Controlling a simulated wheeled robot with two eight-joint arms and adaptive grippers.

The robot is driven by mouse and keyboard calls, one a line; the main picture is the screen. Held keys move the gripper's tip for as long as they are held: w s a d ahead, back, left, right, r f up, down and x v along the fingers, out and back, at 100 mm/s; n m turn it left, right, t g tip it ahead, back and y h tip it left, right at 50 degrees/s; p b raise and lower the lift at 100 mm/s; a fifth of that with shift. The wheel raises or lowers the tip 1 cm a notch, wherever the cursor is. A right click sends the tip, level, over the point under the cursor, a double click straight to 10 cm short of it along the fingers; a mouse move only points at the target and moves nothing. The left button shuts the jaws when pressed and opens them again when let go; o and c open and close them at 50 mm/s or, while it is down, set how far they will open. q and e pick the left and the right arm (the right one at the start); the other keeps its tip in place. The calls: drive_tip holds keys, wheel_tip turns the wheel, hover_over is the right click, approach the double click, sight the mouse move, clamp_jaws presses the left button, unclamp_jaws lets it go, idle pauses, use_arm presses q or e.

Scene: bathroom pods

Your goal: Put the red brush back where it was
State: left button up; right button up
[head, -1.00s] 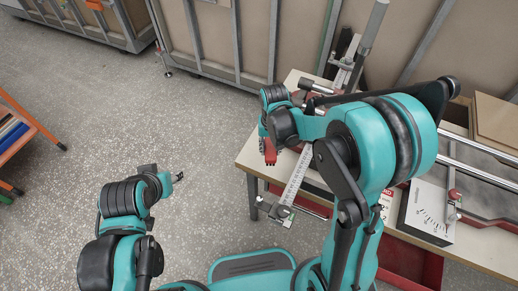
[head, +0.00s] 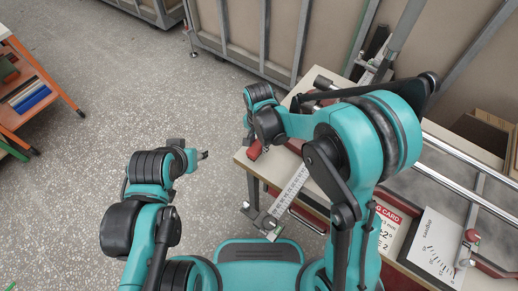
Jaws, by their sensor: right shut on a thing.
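The red brush (head: 254,151) shows as a small red piece below my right gripper (head: 250,138). My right gripper is shut on it, at the left corner of the workbench (head: 246,164). My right arm hides part of the bench, and I cannot tell if the brush touches anything. My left gripper (head: 203,155) is over the open floor, left of the bench. It is too small to tell whether its fingers are apart.
A steel ruler (head: 289,190) with a stop reaches over the bench's front edge. Metal rails (head: 462,190) and a white dial plate (head: 437,246) are at the right. An orange rack (head: 40,85) stands at the far left. The floor between is clear.

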wheel_tip(320, 180, down, 2)
drive_tip(key=shift+f, duration=0.1)
drive_tip(key=shift+f+b, duration=0.2)
drive_tip(key=shift+b, duration=0.2)
drive_tip(key=o, duration=1.1)
drive_tip(key=shift+r, duration=0.1)
